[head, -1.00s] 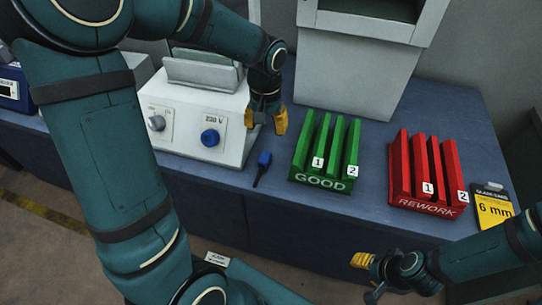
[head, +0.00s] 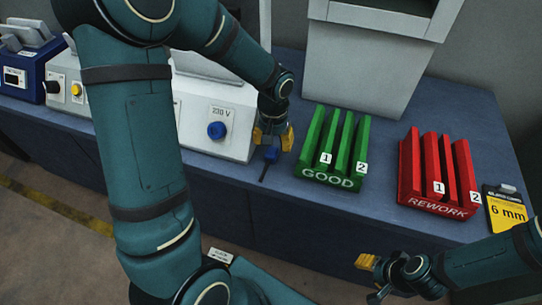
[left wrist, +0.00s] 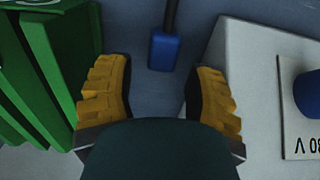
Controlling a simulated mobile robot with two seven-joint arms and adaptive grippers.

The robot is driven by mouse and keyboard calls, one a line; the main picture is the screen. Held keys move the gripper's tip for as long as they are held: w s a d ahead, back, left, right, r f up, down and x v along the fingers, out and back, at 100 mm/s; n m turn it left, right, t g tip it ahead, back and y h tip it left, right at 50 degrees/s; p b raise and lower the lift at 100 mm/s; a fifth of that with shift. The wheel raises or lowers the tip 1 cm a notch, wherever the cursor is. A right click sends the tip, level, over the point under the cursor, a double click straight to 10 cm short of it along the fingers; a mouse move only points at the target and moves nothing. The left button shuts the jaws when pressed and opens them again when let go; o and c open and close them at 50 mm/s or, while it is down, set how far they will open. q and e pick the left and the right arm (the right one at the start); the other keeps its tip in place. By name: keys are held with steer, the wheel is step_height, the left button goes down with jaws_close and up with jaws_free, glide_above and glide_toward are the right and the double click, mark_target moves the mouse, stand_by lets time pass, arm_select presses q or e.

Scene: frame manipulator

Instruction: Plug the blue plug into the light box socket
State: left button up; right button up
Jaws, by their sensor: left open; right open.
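The blue plug (head: 271,155) with its dark cable lies on the blue table between the light box and the green rack. It also shows in the left wrist view (left wrist: 164,52), ahead of and between the open fingers. My left gripper (head: 273,138) is open and empty, just above and behind the plug; I see no contact. The light box (head: 240,110) is white, with a round blue socket (head: 217,130) under a "230 V" label. The socket is partly in the left wrist view (left wrist: 308,95). My right gripper (head: 368,275) is open and empty at the lower right, in front of the table.
The green GOOD rack (head: 330,177) stands right of the plug, close to my left gripper. A red REWORK rack (head: 410,190) and a yellow "6 mm" card (head: 508,212) are further right. A white cabinet (head: 360,70) stands behind. My left arm hides part of the light box.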

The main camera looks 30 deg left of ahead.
mark_target(271, 152)
arm_select(q)
steer(key=f, duration=0.2)
steer(key=s+f+b, duration=0.1)
steer(key=f, duration=0.1)
steer(key=shift+f, duration=0.3)
steer(key=shift+w+f+b, duration=0.1)
steer(key=shift+f+b, duration=0.2)
steer(key=shift+f, duration=0.05)
steer(key=shift+c, duration=0.4)
steer(key=c, duration=0.8)
